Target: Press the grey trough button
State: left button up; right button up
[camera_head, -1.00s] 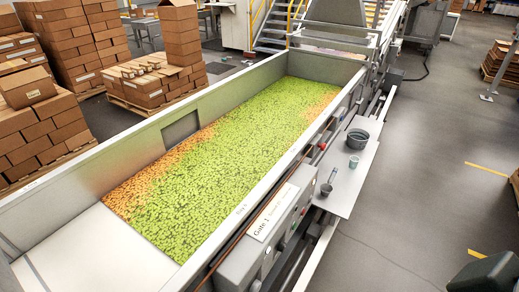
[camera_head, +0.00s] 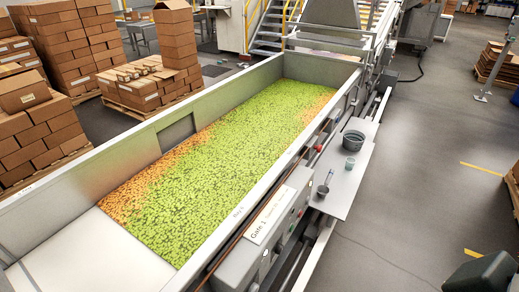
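The long metal trough (camera_head: 96,178) is filled with green and orange candies. A grey control box (camera_head: 240,265) is fixed to the near side of the trough, with a white "Gate 1" label (camera_head: 270,215) on top. Small buttons or knobs show on its right-hand face; they are too small and steeply angled for me to tell which one is the grey button. Neither gripper's fingers show in the head view. A dark rounded shape at the lower right edge may be part of my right arm.
A side shelf (camera_head: 338,194) beside the trough holds a grey bowl (camera_head: 353,145), a small cup (camera_head: 350,163) and a scoop-like tool (camera_head: 326,184). Stacked cartons (camera_head: 70,50) stand beyond the trough. The floor (camera_head: 420,200) to the right is largely clear.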

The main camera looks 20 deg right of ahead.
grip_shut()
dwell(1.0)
